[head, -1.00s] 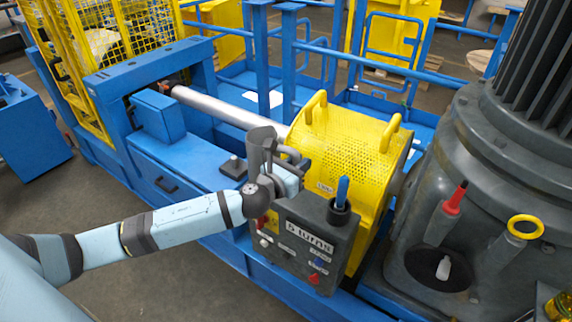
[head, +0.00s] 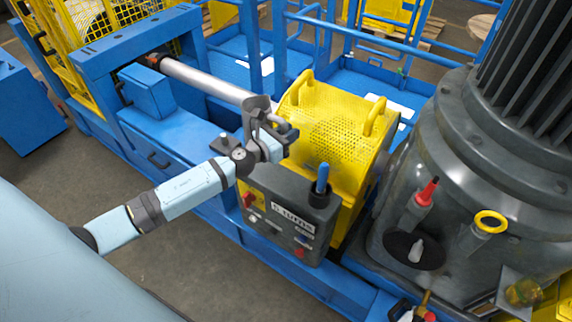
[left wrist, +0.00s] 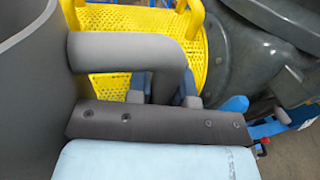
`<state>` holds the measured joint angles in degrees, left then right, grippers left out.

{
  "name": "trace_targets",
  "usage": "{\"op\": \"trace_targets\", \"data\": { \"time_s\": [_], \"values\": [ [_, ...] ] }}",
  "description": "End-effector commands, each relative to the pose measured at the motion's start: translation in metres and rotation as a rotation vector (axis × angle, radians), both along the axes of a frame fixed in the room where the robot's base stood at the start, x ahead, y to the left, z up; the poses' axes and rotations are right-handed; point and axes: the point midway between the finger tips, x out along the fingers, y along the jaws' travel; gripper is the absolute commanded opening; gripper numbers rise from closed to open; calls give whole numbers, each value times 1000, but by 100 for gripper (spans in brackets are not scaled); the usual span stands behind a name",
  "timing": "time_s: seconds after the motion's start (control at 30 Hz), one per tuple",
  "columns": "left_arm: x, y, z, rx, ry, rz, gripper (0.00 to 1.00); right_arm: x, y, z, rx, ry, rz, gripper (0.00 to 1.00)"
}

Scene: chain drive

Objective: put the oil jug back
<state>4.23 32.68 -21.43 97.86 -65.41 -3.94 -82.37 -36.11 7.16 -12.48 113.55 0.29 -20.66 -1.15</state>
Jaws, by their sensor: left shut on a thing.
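The oil jug (head: 257,107) is a grey cylinder with a bent side handle. It is held up in front of the perforated yellow guard (head: 331,112). My left gripper (head: 279,131) is shut on its handle, just above and behind the grey control box (head: 283,213). In the left wrist view the jug (left wrist: 28,85) fills the left edge, and its handle (left wrist: 125,50) bends down between the fingers of my left gripper (left wrist: 166,90). The jug's inside and contents are hidden. My right gripper is not in view.
A blue-handled tool (head: 322,178) stands in a black cup on the control box. A silver shaft (head: 205,80) runs behind.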

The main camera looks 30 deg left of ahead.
Motion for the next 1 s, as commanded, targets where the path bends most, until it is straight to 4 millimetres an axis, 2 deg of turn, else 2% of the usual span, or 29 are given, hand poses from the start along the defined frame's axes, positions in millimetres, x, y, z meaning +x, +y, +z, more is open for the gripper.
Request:
{"op": "trace_targets", "data": {
  "time_s": [0.03, 0.1, 0.27, 0.47, 0.7, 1.0],
  "values": [
    [0, -1, -21, -6, 1, 3, 0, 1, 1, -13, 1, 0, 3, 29],
    [0, -1, -38, -7, 2, 4, 0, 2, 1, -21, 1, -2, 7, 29],
    [0, 0, -66, -3, 0, 4, 0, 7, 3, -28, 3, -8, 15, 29],
    [1, 0, -79, 1, -1, 1, 0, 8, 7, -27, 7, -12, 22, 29],
    [1, 0, -110, 0, -1, 2, 0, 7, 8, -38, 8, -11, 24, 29],
    [0, 0, -114, 3, -2, 0, 0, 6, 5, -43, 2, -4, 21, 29]
  ]
}}
